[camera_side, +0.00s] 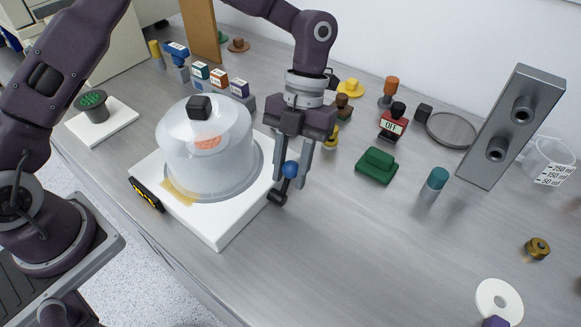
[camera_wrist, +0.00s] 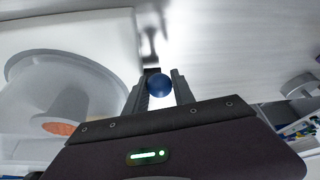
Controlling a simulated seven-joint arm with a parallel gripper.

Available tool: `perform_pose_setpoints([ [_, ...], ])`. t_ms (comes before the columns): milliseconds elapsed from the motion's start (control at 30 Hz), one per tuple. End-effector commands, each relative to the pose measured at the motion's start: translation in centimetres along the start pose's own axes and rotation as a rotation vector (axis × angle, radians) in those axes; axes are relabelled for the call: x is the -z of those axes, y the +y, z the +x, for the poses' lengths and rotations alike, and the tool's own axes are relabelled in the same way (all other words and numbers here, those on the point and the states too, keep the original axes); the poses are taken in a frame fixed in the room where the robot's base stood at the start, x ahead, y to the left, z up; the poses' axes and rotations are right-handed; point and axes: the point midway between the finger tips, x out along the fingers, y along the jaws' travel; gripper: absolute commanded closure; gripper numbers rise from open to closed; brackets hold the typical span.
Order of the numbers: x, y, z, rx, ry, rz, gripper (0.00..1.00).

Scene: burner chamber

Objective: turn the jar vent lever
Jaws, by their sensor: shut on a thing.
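The jar (camera_side: 180,150) is a clear dome with a black knob on top, standing on a white base (camera_side: 222,228). An orange disc (camera_side: 207,142) shows through its wall. The vent lever (camera_side: 290,169) has a blue ball end and a dark pivot at the base's right edge; its arm points up. My gripper (camera_side: 293,178) points down beside the jar, its fingers around the ball. In the wrist view the ball (camera_wrist: 159,86) sits between the two fingertips, and the jar (camera_wrist: 70,75) is at the left. The lever's stem is partly hidden by the fingers.
A green block (camera_side: 377,165), a teal-capped cylinder (camera_side: 434,184) and a tall grey panel (camera_side: 512,125) stand to the right. Several small labelled blocks (camera_side: 219,80) are behind the jar. The bench front right of the base is clear.

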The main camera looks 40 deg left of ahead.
Motion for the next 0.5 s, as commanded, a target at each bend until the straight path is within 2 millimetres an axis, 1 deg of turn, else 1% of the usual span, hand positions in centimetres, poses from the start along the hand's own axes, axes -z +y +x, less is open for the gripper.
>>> perform_pose_setpoints([
  [267,0.14,0.05,-0.1,0.003,-0.017,0.002,1.0],
  [500,0.95,0.2,-0.17,0.022,-0.129,0.013,1.0],
])
